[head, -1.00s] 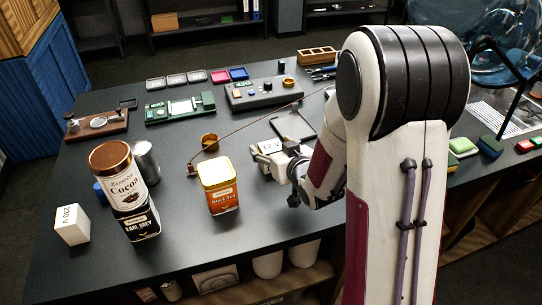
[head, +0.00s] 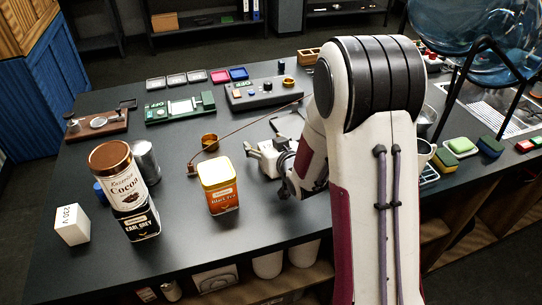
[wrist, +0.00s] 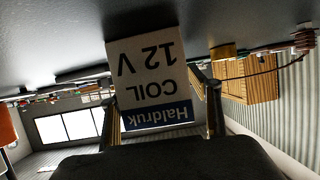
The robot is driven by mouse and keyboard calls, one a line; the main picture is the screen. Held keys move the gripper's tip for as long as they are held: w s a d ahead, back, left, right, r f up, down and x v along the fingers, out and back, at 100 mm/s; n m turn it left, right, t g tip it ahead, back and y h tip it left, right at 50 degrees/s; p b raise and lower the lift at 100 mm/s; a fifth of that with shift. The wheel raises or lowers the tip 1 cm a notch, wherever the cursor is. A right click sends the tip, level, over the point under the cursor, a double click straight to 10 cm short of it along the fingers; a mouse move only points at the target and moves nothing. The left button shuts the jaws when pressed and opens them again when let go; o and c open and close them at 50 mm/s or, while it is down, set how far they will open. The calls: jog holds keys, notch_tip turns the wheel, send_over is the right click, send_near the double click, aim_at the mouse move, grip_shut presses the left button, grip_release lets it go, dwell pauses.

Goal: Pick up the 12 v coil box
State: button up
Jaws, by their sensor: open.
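The 12 V coil box (wrist: 150,62) is white with a blue band. In the wrist view it appears upside down, its label reading "12 V", "COIL" and "Haldruk". My gripper (wrist: 155,92) has one finger on each side of the box, with the fingers apart; I cannot tell whether either touches it. In the head view my gripper (head: 262,157) is low over the dark worktop, right of the orange tea tin (head: 221,196). There the box's label is hidden, and I cannot clearly separate the box from the pale gripper.
A white 230 V box (head: 70,225) stands at the left front. The cocoa tin (head: 118,180) stands on an Earl Grey tin (head: 137,222). Bare worktop (head: 175,235) lies between the tins.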

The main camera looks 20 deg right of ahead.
jog(key=shift+c, duration=0.3)
jog(key=c, duration=1.3)
jog(key=shift+r, duration=0.25)
jog(key=shift+r, duration=4.8)
